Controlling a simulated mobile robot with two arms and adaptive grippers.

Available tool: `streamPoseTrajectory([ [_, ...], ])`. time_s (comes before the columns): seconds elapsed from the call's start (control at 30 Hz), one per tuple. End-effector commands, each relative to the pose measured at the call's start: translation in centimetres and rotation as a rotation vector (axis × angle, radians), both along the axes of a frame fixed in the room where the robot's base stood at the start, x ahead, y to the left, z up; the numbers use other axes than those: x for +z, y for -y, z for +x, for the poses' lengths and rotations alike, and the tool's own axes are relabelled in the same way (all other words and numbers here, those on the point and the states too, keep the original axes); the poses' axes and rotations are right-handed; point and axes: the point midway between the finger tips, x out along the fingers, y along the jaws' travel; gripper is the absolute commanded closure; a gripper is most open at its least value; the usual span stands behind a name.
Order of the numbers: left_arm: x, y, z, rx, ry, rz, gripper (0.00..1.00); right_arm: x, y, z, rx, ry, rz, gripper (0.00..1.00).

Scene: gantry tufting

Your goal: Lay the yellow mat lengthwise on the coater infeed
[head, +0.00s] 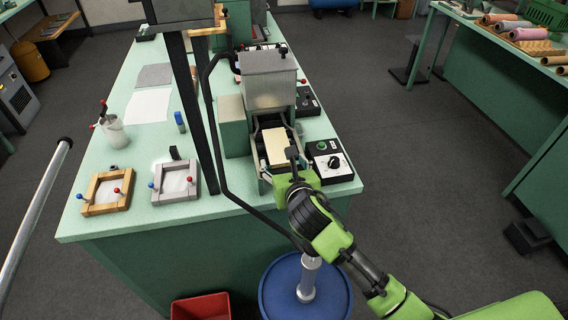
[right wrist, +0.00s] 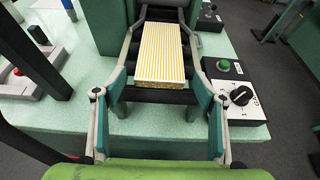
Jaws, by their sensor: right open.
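The yellow mat (head: 275,146) lies on the rollers of the coater infeed, its long side running along them toward the metal coater box (head: 268,82). In the right wrist view the mat (right wrist: 161,58) is a thin block with yellow and white stripes, between the two side rails. Dark rollers of the coater infeed (right wrist: 155,96) show in front of its near end. My right gripper (head: 290,164) is open at the near end of the infeed. In the right wrist view its fingers (right wrist: 161,97) stand wide apart with nothing between them. My left gripper is not in view.
A control box with a black knob (head: 330,162) stands close to the right of the infeed. A dark post and bent bar (head: 214,135) rise to the left. Two small frames (head: 108,191) (head: 176,183) lie farther left. A blue drum (head: 283,290) and red bin (head: 201,307) stand below the table edge.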

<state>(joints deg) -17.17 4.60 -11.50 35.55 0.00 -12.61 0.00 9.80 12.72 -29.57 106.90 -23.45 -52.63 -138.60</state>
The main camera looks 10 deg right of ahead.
Motion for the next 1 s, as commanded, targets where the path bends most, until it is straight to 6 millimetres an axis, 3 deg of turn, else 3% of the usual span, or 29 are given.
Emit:
streamPoseTrajectory([
  [0.27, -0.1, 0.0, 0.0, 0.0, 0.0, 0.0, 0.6, 0.7, 0.0, -1.2, 0.001, 0.001, -0.001, 0.35],
  [0.7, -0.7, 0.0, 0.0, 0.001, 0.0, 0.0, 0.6, 3.7, 0.0, -8.7, 0.001, 0.0, 0.002, 0.35],
  [1.0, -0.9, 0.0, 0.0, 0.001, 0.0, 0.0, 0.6, 4.7, 0.0, -11.0, 0.0, -0.001, 0.0, 0.35],
])
